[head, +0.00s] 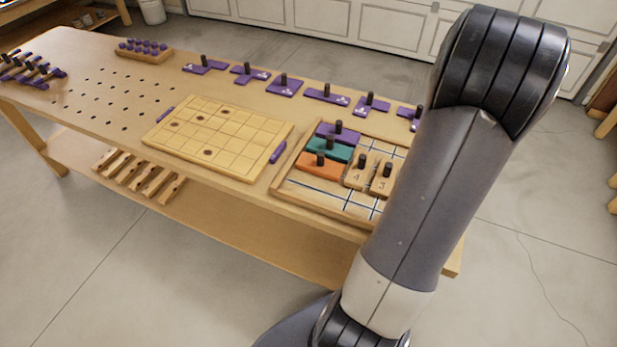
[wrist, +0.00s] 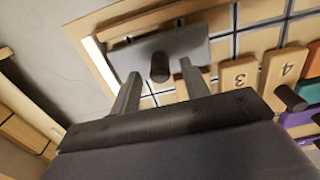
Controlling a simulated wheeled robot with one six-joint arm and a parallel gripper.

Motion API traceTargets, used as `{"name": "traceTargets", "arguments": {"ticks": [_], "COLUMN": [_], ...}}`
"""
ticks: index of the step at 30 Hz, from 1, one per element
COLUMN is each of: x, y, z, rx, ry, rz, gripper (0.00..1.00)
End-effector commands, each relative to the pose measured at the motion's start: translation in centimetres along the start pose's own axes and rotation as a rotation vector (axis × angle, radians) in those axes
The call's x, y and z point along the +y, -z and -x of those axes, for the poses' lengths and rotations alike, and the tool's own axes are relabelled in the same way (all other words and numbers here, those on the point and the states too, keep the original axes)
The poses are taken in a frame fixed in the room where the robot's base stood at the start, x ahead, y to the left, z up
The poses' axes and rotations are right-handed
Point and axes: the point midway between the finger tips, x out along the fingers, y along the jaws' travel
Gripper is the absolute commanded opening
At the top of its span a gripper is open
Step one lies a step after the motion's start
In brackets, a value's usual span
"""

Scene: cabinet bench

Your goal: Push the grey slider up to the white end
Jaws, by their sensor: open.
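The grey slider (wrist: 190,45) is a flat grey plate with an upright dark knob (wrist: 160,66), lying on the board in the wrist view. The white end (wrist: 97,56) is a white strip along the board's edge, just left of the slider; a small strip of wood seems to show between them. My gripper (wrist: 160,72) is open, with one finger on each side of the knob in the picture. I cannot tell whether either finger touches it. In the head view my arm hides the gripper, the slider and the white end.
The wooden board (head: 345,205) holds purple, teal and orange blocks and numbered wooden blocks (wrist: 238,75), right of my gripper in the wrist view. A gridded yellow board (head: 215,135) lies left of it. Purple pieces with black knobs line the table's far edge.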

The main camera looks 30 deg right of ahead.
Motion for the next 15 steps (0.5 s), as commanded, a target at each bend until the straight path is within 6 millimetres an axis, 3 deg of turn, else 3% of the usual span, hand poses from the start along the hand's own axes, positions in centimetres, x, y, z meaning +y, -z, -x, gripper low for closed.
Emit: {"name": "traceTargets", "arguments": {"ticks": [15], "x": [0.0], "y": [0.0], "z": [4.0], "rx": [0.0], "ry": [0.0], "rz": [0.0], "gripper": [0.44]}}
